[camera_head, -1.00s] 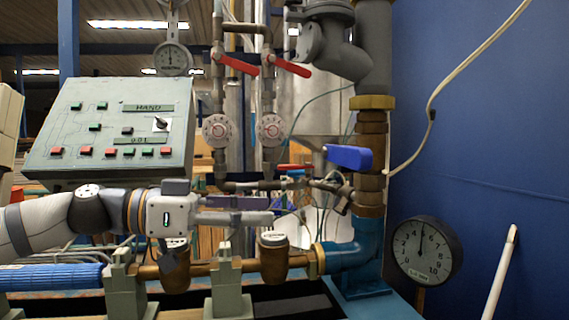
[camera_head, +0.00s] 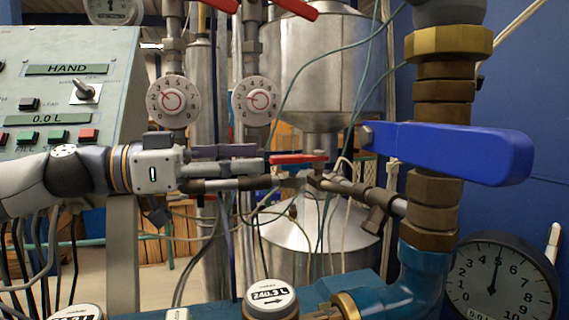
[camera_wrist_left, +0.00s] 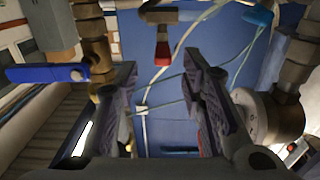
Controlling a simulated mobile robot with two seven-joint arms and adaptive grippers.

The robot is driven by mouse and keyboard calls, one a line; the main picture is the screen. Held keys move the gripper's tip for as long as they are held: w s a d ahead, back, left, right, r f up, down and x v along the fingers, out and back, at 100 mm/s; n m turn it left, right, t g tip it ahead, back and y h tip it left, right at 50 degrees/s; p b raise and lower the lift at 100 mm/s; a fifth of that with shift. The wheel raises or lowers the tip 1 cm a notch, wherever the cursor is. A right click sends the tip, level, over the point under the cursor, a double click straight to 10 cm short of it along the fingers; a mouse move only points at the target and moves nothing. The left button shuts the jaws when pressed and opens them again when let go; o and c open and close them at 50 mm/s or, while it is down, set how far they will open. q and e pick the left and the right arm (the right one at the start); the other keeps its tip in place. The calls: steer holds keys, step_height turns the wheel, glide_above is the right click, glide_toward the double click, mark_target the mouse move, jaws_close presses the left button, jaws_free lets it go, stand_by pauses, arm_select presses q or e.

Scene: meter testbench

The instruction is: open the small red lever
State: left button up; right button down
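The small red lever (camera_head: 298,158) lies level on a thin pipe in the middle of the head view. In the left wrist view the red lever (camera_wrist_left: 163,53) shows just beyond the fingertips, in line with the gap between them. My left gripper (camera_head: 262,160) comes in from the left at about the lever's height, its tips close to the lever's left end. In the left wrist view the left gripper (camera_wrist_left: 162,68) has its dark fingers apart with nothing between them. Whether a finger touches the lever cannot be told. My right gripper is not in view.
A big blue lever (camera_head: 460,150) on a thick brass pipe (camera_head: 445,90) stands right of the small lever. Two round dials (camera_head: 255,100) hang above my gripper. A control panel (camera_head: 60,110) stands at left. Thin cables hang behind the lever. A large gauge (camera_head: 500,280) is at lower right.

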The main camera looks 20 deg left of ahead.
mark_target(270, 162)
arm_select(q)
steer(key=x, duration=0.6)
steer(key=shift+w+d, duration=0.15)
steer(key=shift+w, duration=0.2)
jaws_close()
